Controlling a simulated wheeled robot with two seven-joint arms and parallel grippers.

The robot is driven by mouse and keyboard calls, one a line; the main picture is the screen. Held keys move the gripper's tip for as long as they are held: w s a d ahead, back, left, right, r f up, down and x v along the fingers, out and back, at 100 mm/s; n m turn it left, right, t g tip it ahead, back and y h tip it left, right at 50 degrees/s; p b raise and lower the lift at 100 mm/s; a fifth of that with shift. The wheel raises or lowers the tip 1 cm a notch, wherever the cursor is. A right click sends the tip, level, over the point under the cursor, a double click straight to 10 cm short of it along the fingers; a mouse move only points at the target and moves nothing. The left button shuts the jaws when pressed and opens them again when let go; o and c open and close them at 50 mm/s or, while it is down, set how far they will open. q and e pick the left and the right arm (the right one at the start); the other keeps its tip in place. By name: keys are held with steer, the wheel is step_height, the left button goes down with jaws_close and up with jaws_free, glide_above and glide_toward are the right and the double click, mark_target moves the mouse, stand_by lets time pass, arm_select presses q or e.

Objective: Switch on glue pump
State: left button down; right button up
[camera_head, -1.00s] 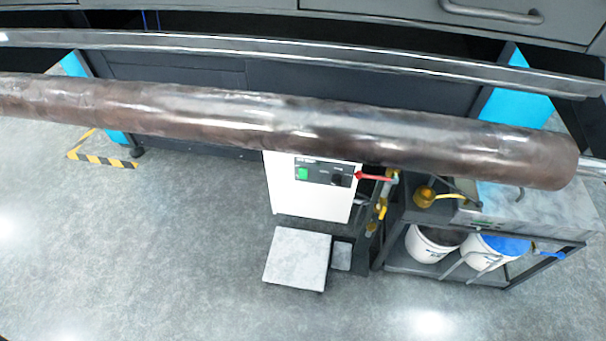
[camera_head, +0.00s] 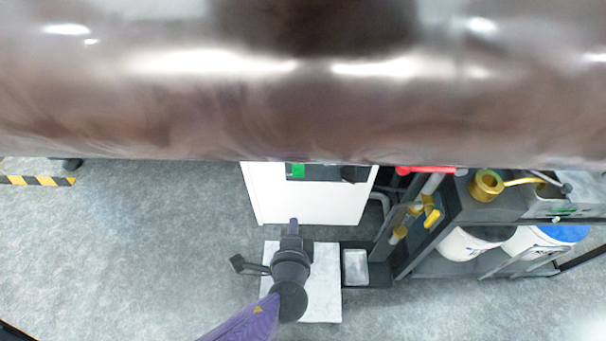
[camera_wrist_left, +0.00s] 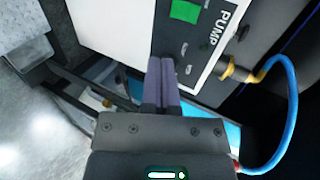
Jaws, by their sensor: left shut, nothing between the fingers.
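The glue pump is a white cabinet (camera_head: 310,203) under the big brown roll, its top hidden by the roll. Its dark panel carries a green switch (camera_head: 298,170) and a black knob (camera_head: 352,174). In the left wrist view the green switch (camera_wrist_left: 186,10) is at the top edge, on the panel marked "PUMP". My left gripper (camera_head: 293,222) points up at the cabinet's lower front in the head view. In the left wrist view its fingers (camera_wrist_left: 162,62) are shut and empty, below the switch in the picture. Contact with the cabinet cannot be told. My right gripper is not in view.
The large roll (camera_head: 200,110) spans the top of the head view. Right of the cabinet are a red-handled valve (camera_head: 425,170), yellow valves (camera_head: 431,217) and a rack with buckets (camera_head: 468,245). A blue hose (camera_wrist_left: 290,100) curves right in the wrist view.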

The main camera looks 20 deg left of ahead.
arm_select(q)
steer(key=b, duration=0.5)
glide_toward(298, 176)
step_height(298, 176, down, 3)
steer(key=w, duration=0.1)
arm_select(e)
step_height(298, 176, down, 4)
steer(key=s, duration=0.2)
arm_select(q)
steer(key=w, duration=0.1)
steer(key=w+a+b, duration=0.1)
steer(key=w, duration=0.1)
steer(key=w+b, duration=0.1)
steer(key=shift+w+a+f, duration=0.15)
steer(key=shift+w+a, duration=0.15)
steer(key=shift+w, duration=0.25)
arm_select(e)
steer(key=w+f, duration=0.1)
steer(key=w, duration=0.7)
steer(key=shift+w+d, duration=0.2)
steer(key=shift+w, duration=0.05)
